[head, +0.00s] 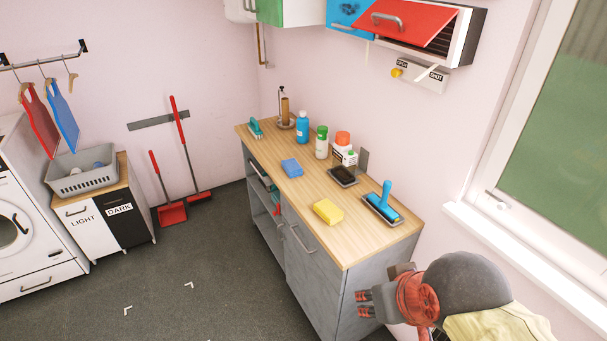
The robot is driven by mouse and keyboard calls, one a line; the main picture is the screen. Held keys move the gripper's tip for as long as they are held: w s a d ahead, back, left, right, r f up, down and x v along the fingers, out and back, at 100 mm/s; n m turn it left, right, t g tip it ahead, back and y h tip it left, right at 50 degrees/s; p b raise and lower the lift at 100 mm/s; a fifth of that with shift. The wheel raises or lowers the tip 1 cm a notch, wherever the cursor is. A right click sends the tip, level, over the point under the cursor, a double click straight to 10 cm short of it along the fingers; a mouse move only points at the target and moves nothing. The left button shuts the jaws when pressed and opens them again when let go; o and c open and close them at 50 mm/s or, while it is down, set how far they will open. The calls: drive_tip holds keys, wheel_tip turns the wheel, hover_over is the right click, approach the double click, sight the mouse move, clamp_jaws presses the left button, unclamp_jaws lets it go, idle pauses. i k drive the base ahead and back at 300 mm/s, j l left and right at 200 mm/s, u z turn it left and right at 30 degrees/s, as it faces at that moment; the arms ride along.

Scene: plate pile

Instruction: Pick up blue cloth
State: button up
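A small blue folded cloth (292,168) lies flat on the wooden counter top, left of its middle. A yellow cloth or sponge (328,211) lies nearer the counter's front edge. My gripper (364,304) is at the lower right, beside the near end of the counter and well apart from the blue cloth. Its two fingertips are apart with nothing seen between them, so it looks open and empty.
The counter (300,205) also bears a blue bottle (302,128), a green-capped bottle (321,143), a dark tray (343,176) and a blue-handled roller (384,203). A red cabinet door (408,25) hangs open above. Floor left of the counter is clear.

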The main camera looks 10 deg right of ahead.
sight(292, 168)
drive_tip(key=z, duration=0.45)
drive_tip(key=j+z, duration=0.15)
drive_tip(key=z, duration=0.25)
drive_tip(key=i+j+z, duration=0.1)
drive_tip(key=z, duration=0.35)
drive_tip(key=i+j, duration=0.2)
drive_tip(key=j, duration=0.4)
drive_tip(key=i+j, duration=0.2)
drive_tip(key=j, duration=0.35)
drive_tip(key=i+j, duration=0.2)
drive_tip(key=j, duration=0.4)
drive_tip(key=i+j, duration=0.2)
drive_tip(key=j, duration=0.4)
drive_tip(key=i+j, duration=0.2)
drive_tip(key=j, duration=0.35)
drive_tip(key=i+j, duration=0.2)
drive_tip(key=j, duration=0.4)
drive_tip(key=i+j, duration=0.2)
drive_tip(key=j, duration=0.4)
drive_tip(key=i+j, duration=0.2)
drive_tip(key=j, duration=0.4)
